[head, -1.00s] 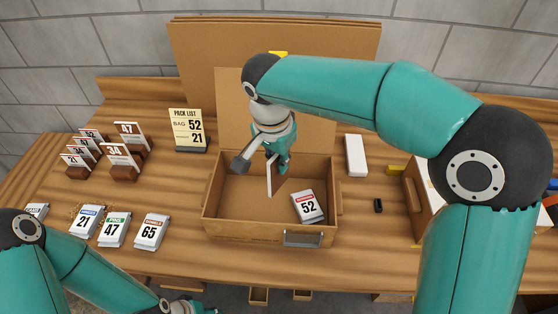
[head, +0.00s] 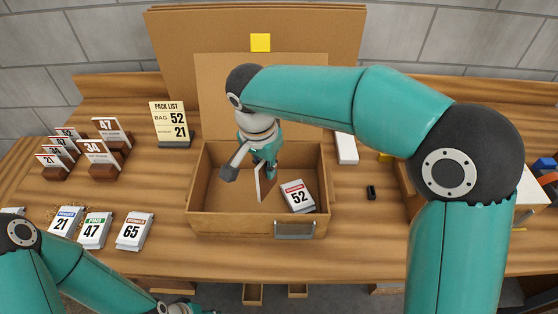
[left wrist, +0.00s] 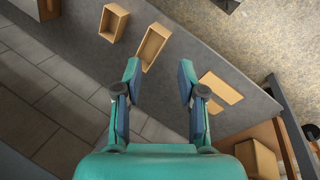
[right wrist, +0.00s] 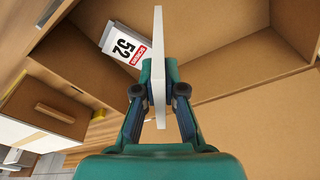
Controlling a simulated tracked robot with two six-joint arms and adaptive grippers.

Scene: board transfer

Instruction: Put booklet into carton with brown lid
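The open carton (head: 235,224) stands mid-table, its brown lid (head: 215,90) raised upright behind it. My right gripper (head: 264,158) is shut on a thin white booklet (head: 262,184), held upright, edge-on, inside the carton's walls. The booklet also shows in the right wrist view (right wrist: 158,50), between the fingers; its printed face is hidden. Whether its lower edge touches the floor I cannot tell. A white pack marked 52 (head: 298,197) lies in the carton to the right. My left gripper (left wrist: 159,78) is open and empty, low by the table's front edge.
A pack list card (head: 168,122) stands left of the carton. Number cards on wooden blocks (head: 103,168) and packs marked 21, 47 and 65 (head: 134,232) are further left. A white box (head: 347,150) and a small black item (head: 371,192) lie to the right.

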